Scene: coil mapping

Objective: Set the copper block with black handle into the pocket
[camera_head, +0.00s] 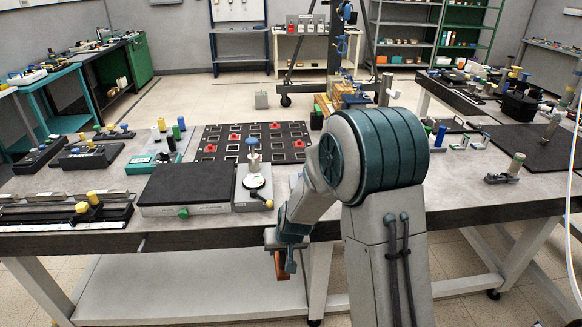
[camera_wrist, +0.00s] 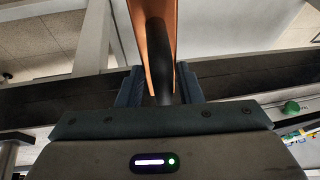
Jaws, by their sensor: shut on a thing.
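My gripper (camera_head: 284,262) hangs in front of the table's front edge, appearing lower than the tabletop. It is shut on the black handle (camera_wrist: 160,62) of the copper block (camera_head: 281,266). In the wrist view the fingers (camera_wrist: 160,86) sit on both sides of the handle. The block's copper face (camera_wrist: 141,28) points away from the fingers; much of it is cut off at the top. A black board with several square pockets (camera_head: 287,146) lies on the table behind. Some pockets hold red pieces. Which pocket is meant I cannot tell.
A dark flat plate device (camera_head: 186,184) with a green knob stands left of my arm on the table (camera_head: 468,188). A small dial stand (camera_head: 254,182) is beside it. Blocks with yellow knobs (camera_head: 88,206) lie at far left. A dark mat (camera_head: 535,146) lies at right.

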